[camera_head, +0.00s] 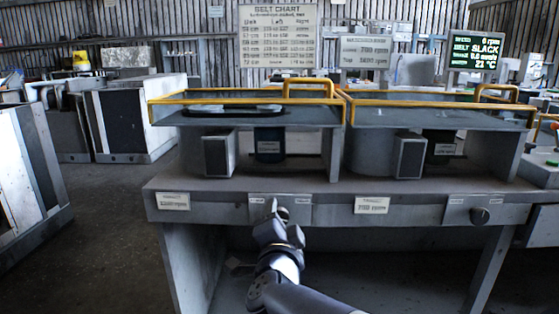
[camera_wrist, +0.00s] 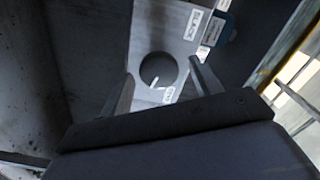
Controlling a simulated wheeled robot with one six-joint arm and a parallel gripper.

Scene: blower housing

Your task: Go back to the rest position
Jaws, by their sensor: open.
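My gripper (camera_head: 276,210) is raised in front of the left part of the bench front panel, in the middle of the head view. In the wrist view my gripper (camera_wrist: 162,70) has its two fingers spread, with nothing held between them. Past the fingers is a round dark knob (camera_wrist: 158,69) with a white mark, on a light plate. It lies between the fingers in that picture; I cannot tell how far off it is. In the head view my gripper covers part of the front panel, and no knob is clear there.
The grey bench (camera_head: 330,190) carries two housings with yellow rails (camera_head: 245,101). A dark knob (camera_head: 480,215) is at the panel's right. A belt chart (camera_head: 278,36) and a green-text screen (camera_head: 475,51) stand behind. Grey cabinets (camera_head: 128,120) are at left; the floor (camera_head: 105,225) between is clear.

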